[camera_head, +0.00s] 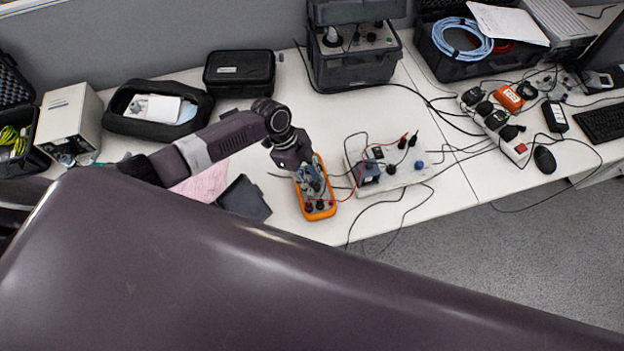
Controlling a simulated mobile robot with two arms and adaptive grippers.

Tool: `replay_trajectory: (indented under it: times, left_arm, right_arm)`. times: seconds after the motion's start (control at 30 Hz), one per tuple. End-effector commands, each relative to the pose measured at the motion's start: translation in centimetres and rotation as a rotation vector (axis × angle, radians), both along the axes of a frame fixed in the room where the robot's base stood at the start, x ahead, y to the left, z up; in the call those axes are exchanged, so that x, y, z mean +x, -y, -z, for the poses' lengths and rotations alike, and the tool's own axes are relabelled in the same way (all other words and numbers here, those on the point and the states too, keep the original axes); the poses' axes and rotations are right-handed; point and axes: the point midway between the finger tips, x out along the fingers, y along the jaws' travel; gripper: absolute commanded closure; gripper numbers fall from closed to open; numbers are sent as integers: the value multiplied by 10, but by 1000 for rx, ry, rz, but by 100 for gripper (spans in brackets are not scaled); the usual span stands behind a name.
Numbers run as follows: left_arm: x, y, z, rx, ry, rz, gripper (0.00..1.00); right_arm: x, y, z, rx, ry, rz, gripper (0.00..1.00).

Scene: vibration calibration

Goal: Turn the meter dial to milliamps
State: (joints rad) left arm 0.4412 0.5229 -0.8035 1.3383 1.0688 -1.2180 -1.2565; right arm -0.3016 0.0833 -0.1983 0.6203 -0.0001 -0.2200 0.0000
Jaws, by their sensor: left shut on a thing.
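The orange-edged multimeter (319,211) lies on the white bench near its front edge, in the middle of the head view. My left arm reaches in from the left, and my left gripper (312,184) points down onto the meter's face. It is shut on the meter's dial, which is mostly hidden under the fingers. The dial's pointer and markings are too small and covered to read. Dark plugs sit at the meter's near end, with a red lead beside them. My right gripper is not in view.
A black case (240,70) and a grey instrument box (354,68) stand behind. A power strip (494,127) and mouse (544,159) are at the right.

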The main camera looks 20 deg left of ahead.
Motion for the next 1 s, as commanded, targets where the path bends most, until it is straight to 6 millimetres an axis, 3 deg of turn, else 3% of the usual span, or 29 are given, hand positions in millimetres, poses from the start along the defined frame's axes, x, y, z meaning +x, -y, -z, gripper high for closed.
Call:
replay_trajectory:
  times: [0.37,0.7,1.0]
  left_arm:
    - [3,0,4,0,3,109,99]
    - [5,2,4,-1,4,376,99]
    - [5,2,2,-2,3,584,99]
  right_arm:
    - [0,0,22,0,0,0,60]
    - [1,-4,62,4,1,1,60]
    - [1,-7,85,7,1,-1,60]
